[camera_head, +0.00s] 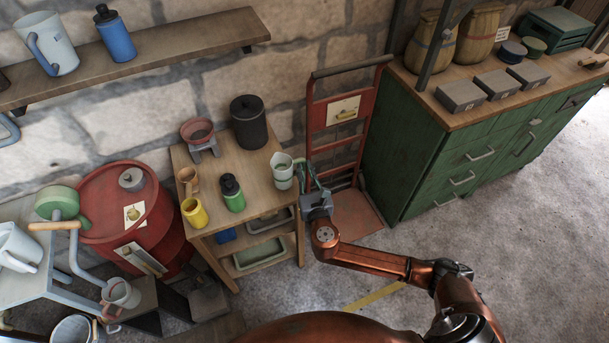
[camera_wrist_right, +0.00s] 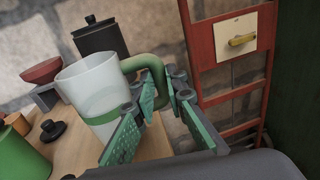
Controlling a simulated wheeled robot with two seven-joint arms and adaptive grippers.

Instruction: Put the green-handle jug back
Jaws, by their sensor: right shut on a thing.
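The pale grey jug (camera_head: 282,171) with a green handle and a green band is at the right edge of the small wooden table (camera_head: 262,201). It looks upright. My right gripper (camera_head: 309,184) comes in from the right and is shut on the handle. In the right wrist view, the finger pads (camera_wrist_right: 160,98) are around the green handle (camera_wrist_right: 146,63), and the jug body (camera_wrist_right: 92,88) is to their left. The jug's base is partly hidden there, so I cannot tell whether it touches the tabletop. My left gripper is not in view.
The table also holds a black canister (camera_head: 249,122), a green bottle (camera_head: 232,193), a yellow mug (camera_head: 194,213) and a red funnel (camera_head: 197,130). A red hand truck (camera_head: 335,115) stands right behind the jug. A red drum (camera_head: 130,205) is left; a wall shelf (camera_head: 150,55) is above.

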